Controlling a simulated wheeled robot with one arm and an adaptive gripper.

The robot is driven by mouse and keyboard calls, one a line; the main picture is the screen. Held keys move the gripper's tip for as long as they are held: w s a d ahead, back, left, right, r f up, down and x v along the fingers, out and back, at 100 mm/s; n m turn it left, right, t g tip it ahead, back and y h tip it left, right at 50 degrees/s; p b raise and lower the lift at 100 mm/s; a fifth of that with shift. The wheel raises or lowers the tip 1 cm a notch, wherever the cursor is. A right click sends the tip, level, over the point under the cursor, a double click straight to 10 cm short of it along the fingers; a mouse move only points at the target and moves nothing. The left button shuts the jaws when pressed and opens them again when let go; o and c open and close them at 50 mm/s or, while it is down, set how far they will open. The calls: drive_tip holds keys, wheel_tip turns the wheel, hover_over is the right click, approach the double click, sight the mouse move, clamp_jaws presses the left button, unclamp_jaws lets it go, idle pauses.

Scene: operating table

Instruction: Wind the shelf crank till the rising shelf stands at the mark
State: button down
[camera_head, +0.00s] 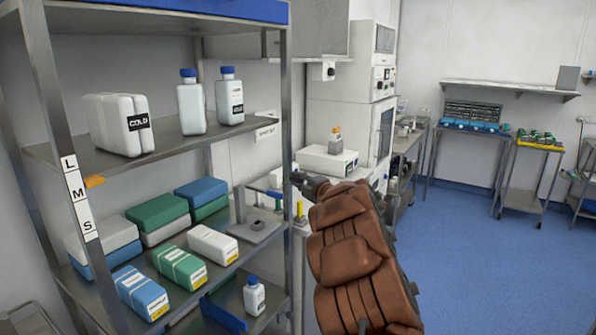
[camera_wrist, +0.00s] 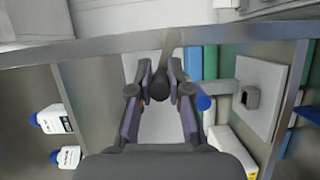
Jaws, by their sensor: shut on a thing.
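The steel rack's upper shelf (camera_head: 215,140) carries a white jug pack and two blue-capped bottles. The pointer appears level with the part between L and M. My gripper (camera_head: 300,180) is at the rack's right front post. In the wrist view my gripper (camera_wrist: 160,90) is shut on the dark crank knob (camera_wrist: 160,88), which lies between its fingertips. The rest of the crank is mostly hidden by my gripper and arm.
Lower shelves hold green, blue and white packs (camera_head: 182,267) and a small bottle (camera_head: 255,296). A grey plate with a post (camera_head: 255,232) stands near the gripper. White cabinets (camera_head: 350,110) stand behind. Blue floor (camera_head: 470,250) is open at right.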

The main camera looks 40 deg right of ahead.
drive_tip(key=shift+w+d+r+m+g+p, duration=0.15)
drive_tip(key=shift+r+m+g+p, duration=0.45)
drive_tip(key=shift+p, duration=1.25)
drive_tip(key=shift+r+m+p, duration=0.1)
drive_tip(key=shift+m+p, duration=0.2)
drive_tip(key=shift+m, duration=0.1)
drive_tip(key=shift+d+m+p, duration=0.15)
drive_tip(key=shift+m+p, duration=0.15)
drive_tip(key=shift+p, duration=0.15)
drive_tip(key=c, duration=1.1)
unclamp_jaws()
drive_tip(key=shift+f, duration=0.2)
drive_tip(key=s+a+r, duration=0.1)
drive_tip(key=s, duration=1.1)
drive_tip(key=shift+r, duration=0.2)
